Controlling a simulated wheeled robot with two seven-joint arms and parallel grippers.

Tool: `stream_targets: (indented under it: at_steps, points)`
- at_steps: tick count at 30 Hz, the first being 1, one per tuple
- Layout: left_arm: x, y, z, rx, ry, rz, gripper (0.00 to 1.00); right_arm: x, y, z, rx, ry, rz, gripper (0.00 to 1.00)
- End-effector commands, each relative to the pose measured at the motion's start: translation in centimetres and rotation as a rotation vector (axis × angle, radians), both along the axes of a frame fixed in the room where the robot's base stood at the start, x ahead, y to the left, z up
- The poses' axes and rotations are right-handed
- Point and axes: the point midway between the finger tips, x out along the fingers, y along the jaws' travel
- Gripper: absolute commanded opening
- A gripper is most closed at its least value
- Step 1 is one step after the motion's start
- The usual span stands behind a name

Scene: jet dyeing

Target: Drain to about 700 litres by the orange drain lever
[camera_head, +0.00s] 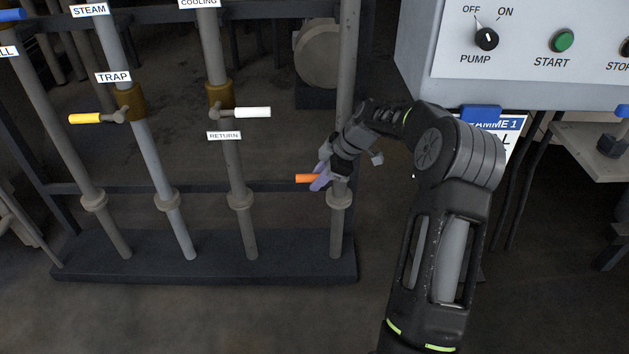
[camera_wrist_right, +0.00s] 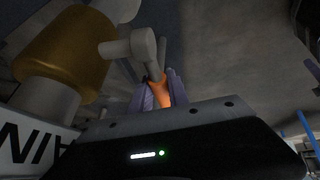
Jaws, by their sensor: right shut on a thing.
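The orange drain lever (camera_head: 306,178) sticks out to the left of the rightmost pipe (camera_head: 338,222) in the head view. My right gripper (camera_head: 320,178) is shut on this lever, with its purple fingers around it close to the pipe. In the right wrist view the orange lever (camera_wrist_right: 159,92) sits between the purple fingers (camera_wrist_right: 158,93). There it joins a grey stem (camera_wrist_right: 140,46) beside a brass valve body (camera_wrist_right: 68,52). A label (camera_wrist_right: 30,142) ending in "AIN" is partly cut off. No litre readout is in view. My left gripper is not in view.
A yellow lever (camera_head: 85,118) at the TRAP label and a white lever (camera_head: 252,112) above the RETURN label stand on pipes to the left. A control box (camera_head: 520,50) with a pump knob (camera_head: 487,39) and green START button (camera_head: 562,41) hangs at upper right.

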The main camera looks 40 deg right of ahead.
Motion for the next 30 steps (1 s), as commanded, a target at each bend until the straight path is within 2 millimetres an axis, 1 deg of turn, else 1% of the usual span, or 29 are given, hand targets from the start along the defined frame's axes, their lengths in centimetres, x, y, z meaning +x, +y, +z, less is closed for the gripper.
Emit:
stream_targets:
  at_steps: [1,2,9,17,20,23,26,30]
  points:
    - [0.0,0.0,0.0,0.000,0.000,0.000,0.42,0.0,0.0,0.1,0.000,-0.001,0.002,0.00]
    - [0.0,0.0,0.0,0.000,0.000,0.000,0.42,0.0,0.0,0.2,-0.001,-0.001,0.001,0.22]
    - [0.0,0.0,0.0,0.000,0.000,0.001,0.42,0.0,0.0,0.1,-0.002,0.000,0.000,0.42]
    - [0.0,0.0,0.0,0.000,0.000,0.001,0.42,0.0,0.0,0.1,-0.002,0.000,0.000,0.42]
    - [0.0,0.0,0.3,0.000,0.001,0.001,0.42,0.0,0.0,0.6,-0.003,-0.001,0.000,0.42]
    - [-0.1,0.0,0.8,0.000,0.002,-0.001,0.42,0.1,0.0,1.7,-0.003,-0.001,0.000,0.42]
    - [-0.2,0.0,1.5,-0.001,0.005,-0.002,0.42,0.1,-0.1,3.4,-0.005,-0.003,0.000,0.42]
    - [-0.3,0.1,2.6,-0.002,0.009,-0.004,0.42,0.1,0.0,6.1,-0.005,-0.003,0.000,0.42]
